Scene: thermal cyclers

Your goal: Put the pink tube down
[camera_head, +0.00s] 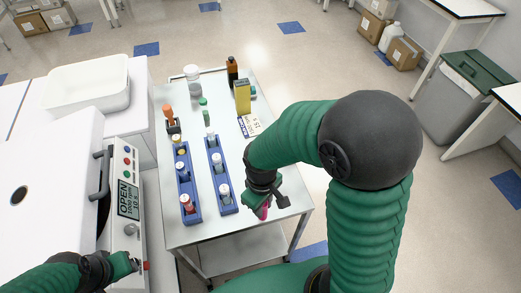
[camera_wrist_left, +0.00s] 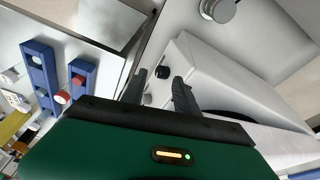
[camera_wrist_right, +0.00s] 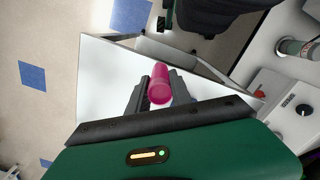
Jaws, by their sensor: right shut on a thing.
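The pink tube (camera_wrist_right: 159,85) is between the fingers of my right gripper (camera_wrist_right: 150,93), which is shut on it. In the head view the tube (camera_head: 263,211) shows below the right gripper (camera_head: 266,200), over the near right part of the white table (camera_head: 281,228). Whether its lower end touches the tabletop cannot be told. My left gripper (camera_wrist_left: 160,82) is open and empty, its fingers apart. In the head view the left gripper (camera_head: 137,264) is at the lower left, close to the front panel of the white machine.
Two blue racks (camera_head: 190,219) (camera_head: 214,158) with capped tubes stand left of my right gripper. A yellow box (camera_head: 242,97), a brown bottle (camera_head: 232,71) and small containers stand at the back. The white machine's panel (camera_head: 126,203) reads OPEN. Table beside the right gripper is clear.

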